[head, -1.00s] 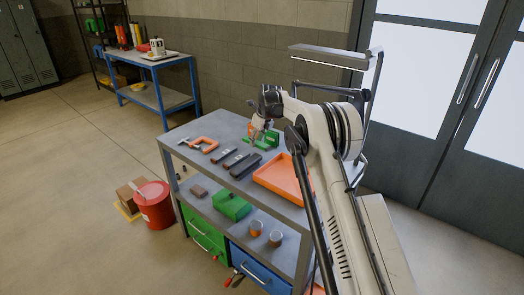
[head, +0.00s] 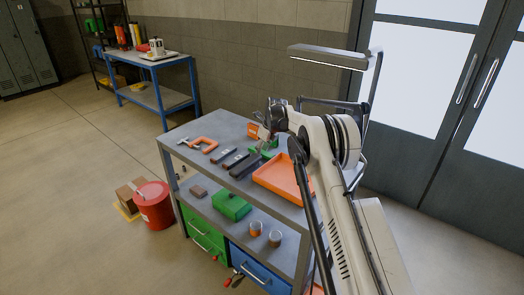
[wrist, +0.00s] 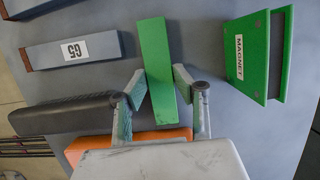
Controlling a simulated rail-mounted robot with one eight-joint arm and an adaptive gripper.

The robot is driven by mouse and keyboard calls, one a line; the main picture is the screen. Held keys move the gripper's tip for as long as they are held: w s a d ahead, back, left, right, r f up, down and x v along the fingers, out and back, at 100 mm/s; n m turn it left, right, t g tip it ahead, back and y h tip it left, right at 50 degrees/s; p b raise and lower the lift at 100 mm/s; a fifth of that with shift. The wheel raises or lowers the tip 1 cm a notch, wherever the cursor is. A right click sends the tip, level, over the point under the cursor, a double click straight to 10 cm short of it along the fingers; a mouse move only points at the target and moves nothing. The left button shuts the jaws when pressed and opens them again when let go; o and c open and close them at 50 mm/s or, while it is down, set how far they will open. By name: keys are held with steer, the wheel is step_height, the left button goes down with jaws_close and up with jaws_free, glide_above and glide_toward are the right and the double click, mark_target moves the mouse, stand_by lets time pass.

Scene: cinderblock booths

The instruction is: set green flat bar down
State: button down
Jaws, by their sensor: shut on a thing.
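The green flat bar (wrist: 155,48) is between the two fingers of my gripper (wrist: 161,80) in the wrist view, its long side running away from the wrist. My gripper is shut on it. In the head view my gripper (head: 264,133) is over the back right part of the grey workbench top (head: 232,127). The bar is hard to make out there among other green things. Whether the bar touches the bench top cannot be told.
A green block labelled MAGNET (wrist: 248,55) is right of the bar. A grey block labelled G5 (wrist: 60,54) and a black bar (wrist: 65,114) lie left. The orange tray (head: 273,184) is close in front.

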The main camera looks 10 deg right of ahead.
steer(key=shift+f, duration=0.15)
steer(key=c, duration=1.7)
jaws_free()
steer(key=shift+o, duration=0.2)
